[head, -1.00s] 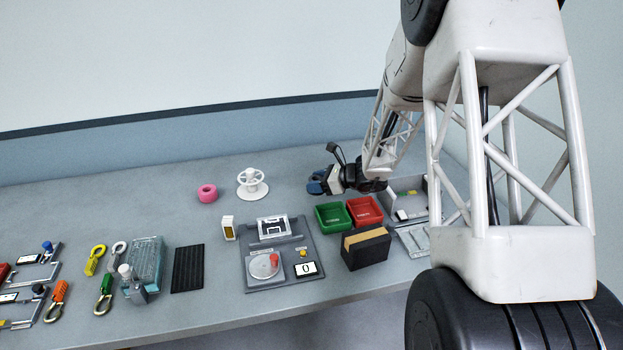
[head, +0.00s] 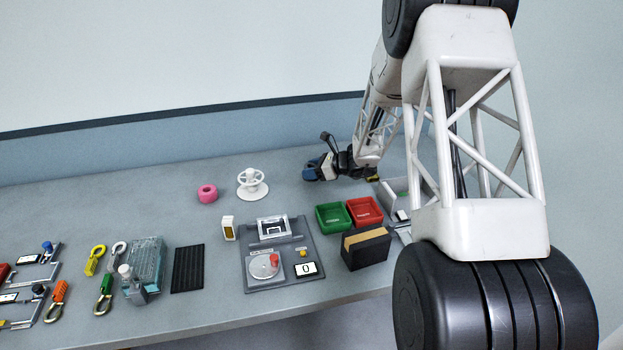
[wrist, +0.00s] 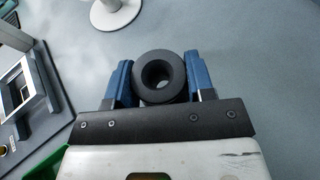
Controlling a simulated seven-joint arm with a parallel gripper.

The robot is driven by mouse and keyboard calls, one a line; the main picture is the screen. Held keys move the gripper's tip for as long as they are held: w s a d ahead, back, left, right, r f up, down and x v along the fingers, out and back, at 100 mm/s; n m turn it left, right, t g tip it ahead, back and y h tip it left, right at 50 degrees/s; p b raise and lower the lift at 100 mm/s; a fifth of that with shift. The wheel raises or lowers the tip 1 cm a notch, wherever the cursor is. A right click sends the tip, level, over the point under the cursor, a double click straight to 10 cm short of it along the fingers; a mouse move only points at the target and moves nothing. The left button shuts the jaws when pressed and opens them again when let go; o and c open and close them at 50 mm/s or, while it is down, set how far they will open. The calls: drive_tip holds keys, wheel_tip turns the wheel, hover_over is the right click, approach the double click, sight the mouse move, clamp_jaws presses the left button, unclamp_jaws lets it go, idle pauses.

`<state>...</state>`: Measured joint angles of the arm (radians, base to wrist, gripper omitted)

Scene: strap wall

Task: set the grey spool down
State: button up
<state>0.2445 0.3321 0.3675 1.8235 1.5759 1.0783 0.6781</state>
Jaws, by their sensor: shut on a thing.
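In the wrist view the grey spool (wrist: 158,69) is a dark grey ring with a round hole. It sits between the two blue fingers of my gripper (wrist: 160,78), which is shut on it. Bare table shows beyond it; I cannot tell whether the spool touches the table. In the head view my gripper (head: 316,169) is low at the back of the table (head: 110,195), right of the white wheel stand, and the spool cannot be made out.
The white wheel stand (head: 252,183) and a pink ring (head: 207,193) stand left of my gripper. A green bin (head: 332,217) and a red bin (head: 364,211) lie in front of it. A grey panel (head: 262,262) is nearer the front. The table behind the bins is clear.

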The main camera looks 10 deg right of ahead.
sight(312, 186)
drive_tip(key=shift+f, duration=1.75)
drive_tip(key=shift+f, duration=0.1)
drive_tip(key=o, duration=0.9)
drive_tip(key=shift+d, duration=0.1)
drive_tip(key=v, duration=1.2)
